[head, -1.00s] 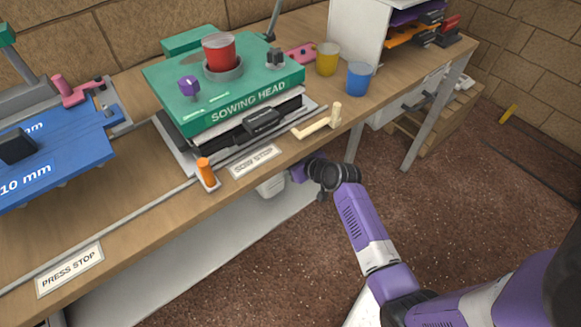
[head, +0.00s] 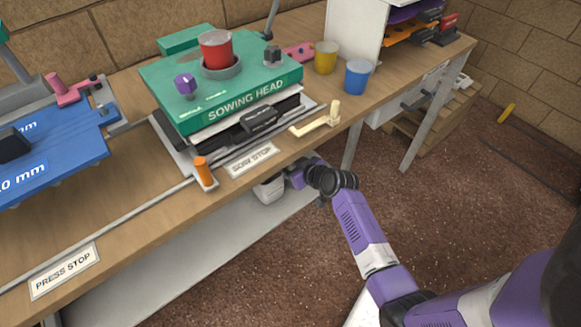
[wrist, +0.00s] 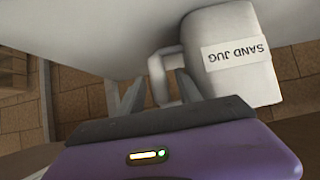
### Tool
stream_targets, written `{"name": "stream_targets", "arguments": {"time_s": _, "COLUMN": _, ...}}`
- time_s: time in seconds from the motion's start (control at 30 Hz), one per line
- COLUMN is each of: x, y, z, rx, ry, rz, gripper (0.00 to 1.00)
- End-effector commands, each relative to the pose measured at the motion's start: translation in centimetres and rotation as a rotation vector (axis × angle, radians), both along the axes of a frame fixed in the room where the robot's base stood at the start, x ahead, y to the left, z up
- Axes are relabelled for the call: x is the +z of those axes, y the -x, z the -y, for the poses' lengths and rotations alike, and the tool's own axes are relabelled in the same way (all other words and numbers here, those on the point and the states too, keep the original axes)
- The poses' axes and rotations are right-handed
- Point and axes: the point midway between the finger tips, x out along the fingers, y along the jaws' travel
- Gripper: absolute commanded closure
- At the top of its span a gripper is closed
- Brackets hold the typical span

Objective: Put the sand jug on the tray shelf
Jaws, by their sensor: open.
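The sand jug (wrist: 230,82) is a white jug with a "SAND JUG" label, upside down in the wrist view. It is partly hidden beneath the bench edge in the head view (head: 268,190). It rests on the white lower shelf (head: 190,265). My gripper (wrist: 155,88) is open at the jug's handle (wrist: 160,72); the handle shows between the two fingers, and contact cannot be told. A white rack with purple and orange trays (head: 405,38) stands at the bench's far right end.
The wooden bench (head: 130,215) overhangs the jug and my gripper. On it are the green sowing head (head: 220,95) with a red cup (head: 216,48), a yellow cup (head: 326,57), a blue cup (head: 358,76) and a cream lever (head: 318,122).

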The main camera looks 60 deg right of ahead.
Motion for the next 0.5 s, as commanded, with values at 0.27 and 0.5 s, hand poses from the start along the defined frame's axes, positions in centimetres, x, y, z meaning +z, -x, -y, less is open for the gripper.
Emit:
{"name": "stream_targets", "arguments": {"time_s": 0.27, "x": 1.8, "y": 2.2, "z": -0.6, "rx": 0.000, "ry": 0.001, "rz": -0.001, "gripper": 0.58}}
{"name": "stream_targets", "arguments": {"time_s": 0.5, "x": 4.6, "y": 6.2, "z": -1.8, "rx": 0.000, "ry": 0.001, "rz": -0.002, "gripper": 0.58}}
